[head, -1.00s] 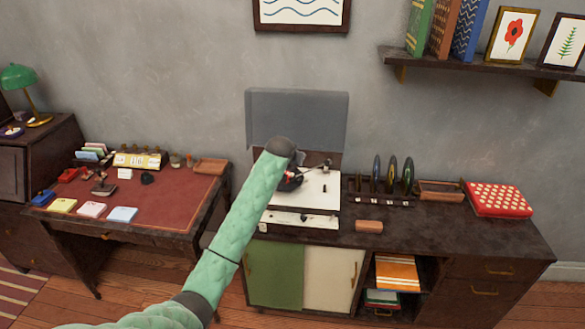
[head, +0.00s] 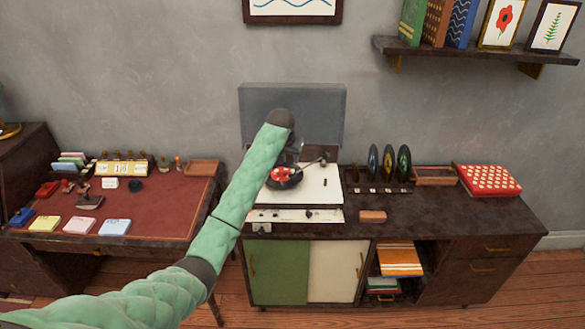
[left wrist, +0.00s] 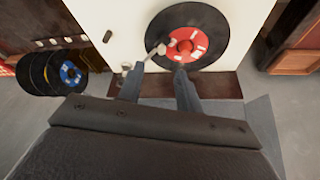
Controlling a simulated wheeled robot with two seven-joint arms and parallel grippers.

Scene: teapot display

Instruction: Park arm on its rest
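The turntable (head: 320,198) stands on the cabinet. A black record with a red label (head: 284,174) lies on its platter; the red-labelled record also shows in the left wrist view (left wrist: 212,22). The tonearm (head: 308,166) reaches over the record; in the left wrist view the tonearm's (left wrist: 153,51) head end is beside the red label. Whether it touches the record I cannot tell. My left gripper (left wrist: 158,72) is open and empty, its fingers apart near the tonearm; in the head view it is mostly hidden behind my wrist. The arm rest cannot be made out. My right gripper is not in view.
The raised clear lid (head: 325,110) stands behind the turntable. Upright records (head: 388,163) stand in a rack to the right, with a wooden block (head: 373,216) in front. A red dotted box (head: 489,180) is farther right. A desk (head: 150,205) with cards stands at left.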

